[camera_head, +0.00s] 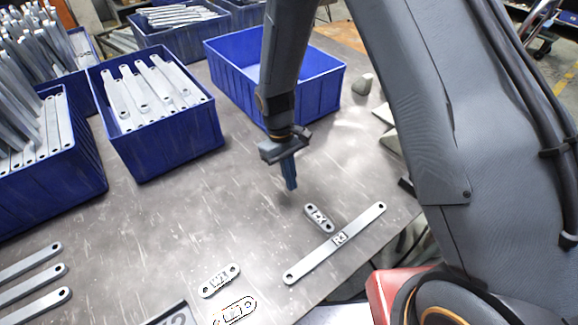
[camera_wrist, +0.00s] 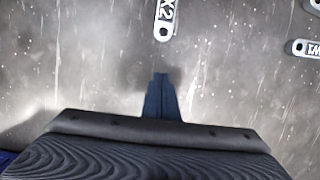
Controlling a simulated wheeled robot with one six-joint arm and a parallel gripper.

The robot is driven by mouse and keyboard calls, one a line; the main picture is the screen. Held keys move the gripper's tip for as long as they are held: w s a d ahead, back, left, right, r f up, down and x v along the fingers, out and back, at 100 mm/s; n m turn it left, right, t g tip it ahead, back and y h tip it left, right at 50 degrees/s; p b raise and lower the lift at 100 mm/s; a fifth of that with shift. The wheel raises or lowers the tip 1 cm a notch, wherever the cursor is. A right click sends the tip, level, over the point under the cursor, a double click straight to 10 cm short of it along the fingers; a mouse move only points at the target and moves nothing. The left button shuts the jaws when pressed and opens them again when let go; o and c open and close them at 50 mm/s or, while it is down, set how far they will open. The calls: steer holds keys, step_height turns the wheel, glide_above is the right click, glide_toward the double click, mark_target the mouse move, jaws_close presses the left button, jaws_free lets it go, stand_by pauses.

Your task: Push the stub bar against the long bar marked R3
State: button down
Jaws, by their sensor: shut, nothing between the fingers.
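A short grey stub bar (camera_head: 319,218) with a hole at each end lies flat on the grey table. In the wrist view its label on the stub bar (camera_wrist: 166,20) reads X2. A long grey bar (camera_head: 312,258) lies diagonally just beyond it, with a narrow gap at the stub's lower end. The long bar's label begins with R; its digit is small and looks more like 4 than 3. My gripper (camera_head: 290,185) is shut and empty, pointing down above the table, up and left of the stub. It also shows in the wrist view (camera_wrist: 161,78), apart from the stub.
Another stub marked W1 (camera_head: 220,280) and a further stub (camera_head: 235,311) lie at the front. Several long bars (camera_head: 35,285) lie at lower left. Blue bins (camera_head: 170,145) stand behind, one empty (camera_head: 325,95). The table right of the long bar ends at an edge.

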mark_target(305, 207)
steer(key=x, duration=0.2)
steer(key=shift+s+d+f+p, duration=0.15)
steer(key=shift+s+f+p, duration=0.15)
steer(key=shift+f+p, duration=0.05)
steer(key=shift+s+d+r+p, duration=0.15)
steer(key=shift+s+d+p, duration=0.5)
steer(key=shift+s, duration=0.35)
steer(key=shift+s+d, duration=0.35)
steer(key=shift+s, duration=0.1)
steer(key=shift+s+d+p, duration=0.35)
steer(key=shift+s+d, duration=0.15)
steer(key=shift+s, duration=0.2)
steer(key=shift+w+a, duration=0.1)
steer(key=shift+w, duration=0.05)
